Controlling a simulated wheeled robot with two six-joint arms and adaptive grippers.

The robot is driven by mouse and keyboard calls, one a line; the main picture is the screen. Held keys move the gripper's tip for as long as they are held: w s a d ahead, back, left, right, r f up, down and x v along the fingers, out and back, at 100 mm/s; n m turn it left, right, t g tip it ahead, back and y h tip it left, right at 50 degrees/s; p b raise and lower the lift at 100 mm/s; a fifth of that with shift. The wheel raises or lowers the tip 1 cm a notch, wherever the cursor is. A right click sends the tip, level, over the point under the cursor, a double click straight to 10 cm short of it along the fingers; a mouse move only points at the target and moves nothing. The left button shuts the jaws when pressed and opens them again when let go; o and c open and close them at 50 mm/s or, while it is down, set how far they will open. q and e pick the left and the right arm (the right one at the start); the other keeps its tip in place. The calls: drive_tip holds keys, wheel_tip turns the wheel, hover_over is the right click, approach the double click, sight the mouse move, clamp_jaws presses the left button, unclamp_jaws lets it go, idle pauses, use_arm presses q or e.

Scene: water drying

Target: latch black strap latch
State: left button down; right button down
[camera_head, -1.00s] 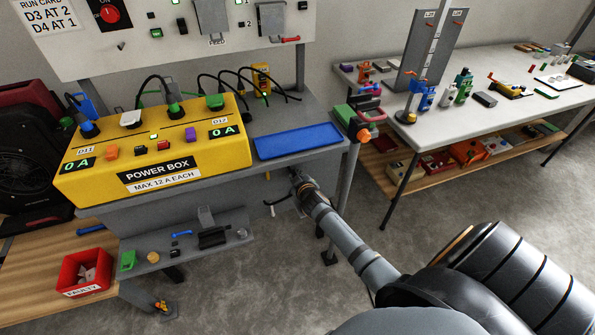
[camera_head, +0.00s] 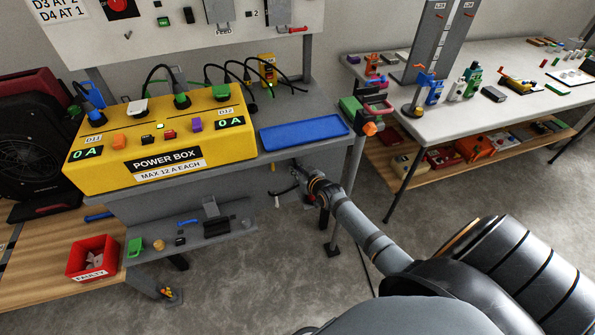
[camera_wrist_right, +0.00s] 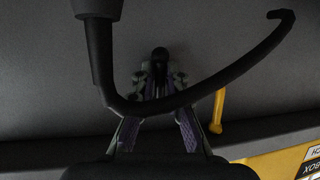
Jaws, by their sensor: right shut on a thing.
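My right gripper (camera_head: 299,172) reaches under the bench's front edge, below the blue tray; its fingers are small and dark there. In the right wrist view the same gripper (camera_wrist_right: 160,82) is shut on a small black piece (camera_wrist_right: 160,58) at its fingertips. I cannot tell for sure whether that piece is part of the black strap latch. A curved black strap-like piece (camera_wrist_right: 226,78) crosses in front of the fingers, from a dark post at upper left to a hooked end at upper right. A thin dark hook (camera_head: 284,191) hangs beside the gripper. My left gripper is out of view.
A yellow power box (camera_head: 160,143) and a blue tray (camera_head: 303,135) stand on the bench above. A lower shelf (camera_head: 205,236) holds small parts. A red bin (camera_head: 92,258) is at lower left. A second table (camera_head: 480,118) stands right. A yellow part (camera_wrist_right: 217,112) is near the fingers.

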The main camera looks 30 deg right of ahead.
idle(0.4)
drive_tip(key=c, duration=1.7)
unclamp_jaws()
drive_tip(key=shift+o, duration=0.2)
drive_tip(key=shift+s, duration=0.15)
drive_tip(key=v, duration=1.1)
drive_tip(key=shift+s+r, duration=0.25)
drive_tip(key=shift+s, duration=0.1)
drive_tip(key=shift+a, duration=0.1)
